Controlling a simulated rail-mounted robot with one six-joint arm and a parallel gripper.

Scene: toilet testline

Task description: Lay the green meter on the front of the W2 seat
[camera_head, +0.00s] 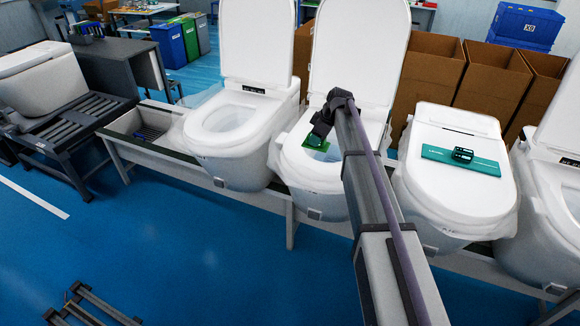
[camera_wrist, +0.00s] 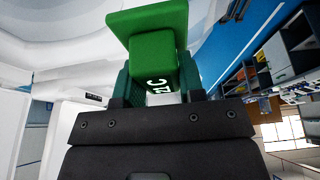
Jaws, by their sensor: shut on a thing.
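My gripper (camera_head: 320,128) is shut on the green meter (camera_head: 315,143), which is over the open bowl of the middle toilet (camera_head: 332,176). In the wrist view the green meter (camera_wrist: 150,45) is a block with a flat plate at its outer end and white lettering, held between the fingers of my gripper (camera_wrist: 160,85). The middle toilet has its lid raised, and its seat front lies below and in front of the meter. I cannot read any W2 label. Whether the meter touches the seat cannot be told; part of the bowl is hidden behind my arm.
Another open toilet (camera_head: 232,125) stands to the left. To the right, a closed toilet (camera_head: 456,192) carries a teal board (camera_head: 435,153) with a small dark-green device (camera_head: 463,155). Raised lids and cardboard boxes (camera_head: 432,70) stand behind. The blue floor (camera_head: 180,250) in front is mostly clear.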

